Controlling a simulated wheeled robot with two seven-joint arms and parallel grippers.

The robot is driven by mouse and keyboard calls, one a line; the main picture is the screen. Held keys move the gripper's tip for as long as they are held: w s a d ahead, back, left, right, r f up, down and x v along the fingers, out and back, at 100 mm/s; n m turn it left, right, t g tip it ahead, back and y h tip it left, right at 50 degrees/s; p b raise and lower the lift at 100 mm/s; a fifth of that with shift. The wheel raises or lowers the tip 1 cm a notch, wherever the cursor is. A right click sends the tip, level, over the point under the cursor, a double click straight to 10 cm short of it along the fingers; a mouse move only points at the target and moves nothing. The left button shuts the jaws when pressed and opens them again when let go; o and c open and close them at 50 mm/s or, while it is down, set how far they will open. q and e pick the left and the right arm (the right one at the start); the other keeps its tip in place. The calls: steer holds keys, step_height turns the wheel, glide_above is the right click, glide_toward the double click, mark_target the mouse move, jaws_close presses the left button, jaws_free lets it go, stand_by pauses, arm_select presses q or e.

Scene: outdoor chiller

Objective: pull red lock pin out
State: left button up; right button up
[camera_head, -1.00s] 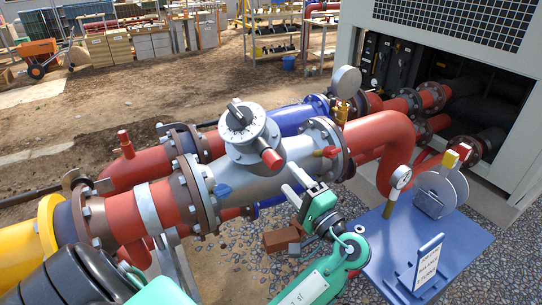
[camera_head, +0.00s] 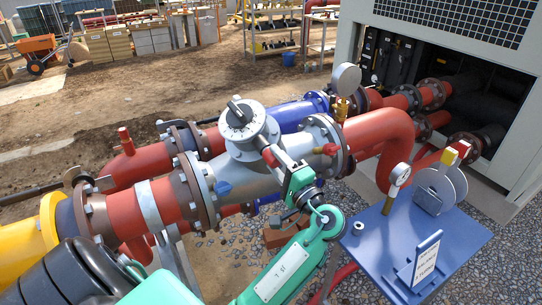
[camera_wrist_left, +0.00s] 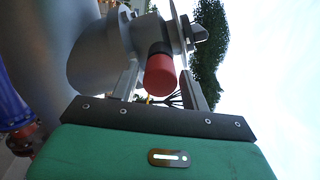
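The red lock pin (camera_head: 267,156) sticks out of the side of the grey valve head (camera_head: 243,124) on the silver valve body. In the left wrist view the pin's red end (camera_wrist_left: 160,77) shows large, with a dark collar behind it. My left gripper (camera_head: 275,156) is at the pin, its fingers pointing up and left at the valve. In the left wrist view its two fingers (camera_wrist_left: 161,82) stand on either side of the red end, with a gap visible on both sides, so it is open. In the head view the fingers partly hide the pin. My right gripper is not in view.
Red pipes and flanges surround the valve.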

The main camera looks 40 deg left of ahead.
arm_select(q)
jaws_close()
steer(key=shift+s+d+f, duration=0.15)
steer(key=shift+s+d, duration=0.05)
steer(key=shift+d, duration=0.4)
steer(key=shift+s+d+f+b, duration=0.1)
steer(key=shift+d+f+b, duration=0.05)
steer(key=shift+d+b, duration=0.3)
steer(key=shift+b+v, duration=0.7)
steer(key=shift+v, duration=1.95)
steer(key=shift+c, duration=1.6)
jaws_free()
jaws_close()
